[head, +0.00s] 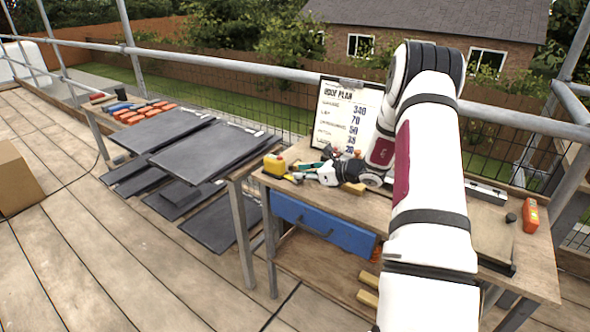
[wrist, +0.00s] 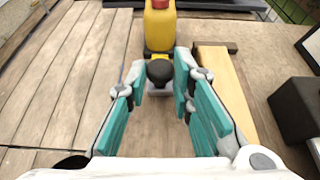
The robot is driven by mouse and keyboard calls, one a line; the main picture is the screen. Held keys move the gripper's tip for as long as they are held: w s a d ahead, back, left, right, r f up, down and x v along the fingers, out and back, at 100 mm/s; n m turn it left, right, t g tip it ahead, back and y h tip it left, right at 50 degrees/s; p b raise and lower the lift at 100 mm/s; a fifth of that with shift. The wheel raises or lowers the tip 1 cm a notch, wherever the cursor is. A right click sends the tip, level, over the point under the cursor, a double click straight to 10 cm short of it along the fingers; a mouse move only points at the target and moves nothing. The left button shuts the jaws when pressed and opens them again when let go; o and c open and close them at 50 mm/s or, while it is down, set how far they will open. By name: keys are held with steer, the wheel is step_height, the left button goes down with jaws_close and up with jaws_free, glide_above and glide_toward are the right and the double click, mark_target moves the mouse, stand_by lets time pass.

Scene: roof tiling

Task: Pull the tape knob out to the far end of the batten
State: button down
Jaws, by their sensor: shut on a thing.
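The black tape knob (wrist: 160,72) stands upright at the front of a yellow tape case with a red top (wrist: 160,26). In the head view, my gripper (head: 300,175) reaches left over the workbench to the yellow case (head: 274,165). In the head view the batten (head: 353,188) is mostly hidden behind my gripper.
A roof plan board (head: 345,115) stands at the back of the bench. A dark block (wrist: 295,108) sits right of the batten. Slates (head: 215,150) lie on a table to the left.

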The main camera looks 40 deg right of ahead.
steer(key=s+d, duration=0.2)
steer(key=s, duration=0.3)
steer(key=s+d+p, duration=0.1)
steer(key=s+d, duration=0.1)
steer(key=s, duration=0.4)
steer(key=s+d+p, duration=0.1)
steer(key=s+d, duration=0.1)
steer(key=s, duration=0.4)
steer(key=c, duration=1.4)
jaws_free()
steer(key=shift+d, duration=0.1)
steer(key=v, duration=1.1)
steer(key=shift+s+d+r, duration=0.15)
steer(key=shift+s+r, duration=0.05)
steer(key=shift+s, duration=0.15)
